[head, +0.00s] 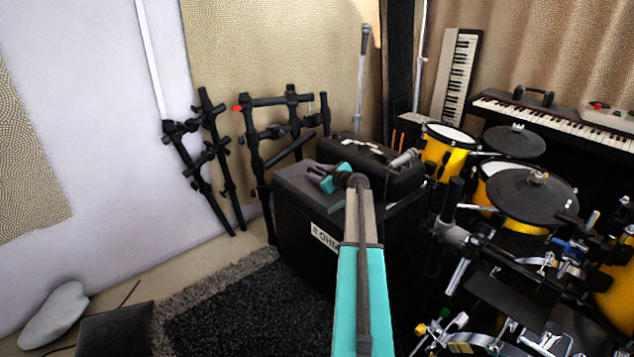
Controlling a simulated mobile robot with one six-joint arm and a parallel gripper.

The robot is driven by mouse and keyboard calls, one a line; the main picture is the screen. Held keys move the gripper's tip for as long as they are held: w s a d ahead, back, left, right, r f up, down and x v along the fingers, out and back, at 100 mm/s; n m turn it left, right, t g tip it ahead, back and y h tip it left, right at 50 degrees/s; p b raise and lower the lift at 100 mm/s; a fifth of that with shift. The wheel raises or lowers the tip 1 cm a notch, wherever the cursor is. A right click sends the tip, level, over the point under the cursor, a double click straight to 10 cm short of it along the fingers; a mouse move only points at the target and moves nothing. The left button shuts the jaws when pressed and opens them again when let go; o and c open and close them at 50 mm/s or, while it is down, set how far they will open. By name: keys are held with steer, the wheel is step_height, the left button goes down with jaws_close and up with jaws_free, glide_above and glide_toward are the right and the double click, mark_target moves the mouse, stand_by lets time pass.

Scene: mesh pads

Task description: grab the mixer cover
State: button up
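A black, soft-looking box-shaped cover (388,178) sits on top of a black speaker cabinet (300,208); it seems to be the mixer cover, though no mixer shows. Small white pieces and a grey microphone lie on its top. My teal arm rises from the bottom of the head view and ends in my gripper (315,174), in front of the cover's left end and over the cabinet top. The gripper is small and seen at an angle, so its finger gap is unclear. I cannot tell whether it touches anything. My arm hides part of the cover's front.
A yellow drum kit (515,200) with black pads crowds the right side. Black folding stands (255,150) stand at the left by the wall. A keyboard (560,120) is at the back right. A dark rug (240,310) leaves free floor at lower left.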

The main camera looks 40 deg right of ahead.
steer(key=shift+c, duration=0.2)
jaws_close()
stand_by(0.3)
steer(key=shift+r+p, duration=0.35)
steer(key=shift+r, duration=0.45)
step_height(320, 180, up, 2)
steer(key=shift+r+p, duration=0.15)
steer(key=shift+p, duration=0.35)
steer(key=s+a, duration=0.2)
steer(key=s, duration=0.3)
steer(key=s+a+p, duration=0.1)
steer(key=s, duration=0.4)
steer(key=s+a+r+p, duration=0.1)
steer(key=s+a, duration=0.1)
steer(key=s, duration=0.3)
steer(key=shift+a, duration=0.35)
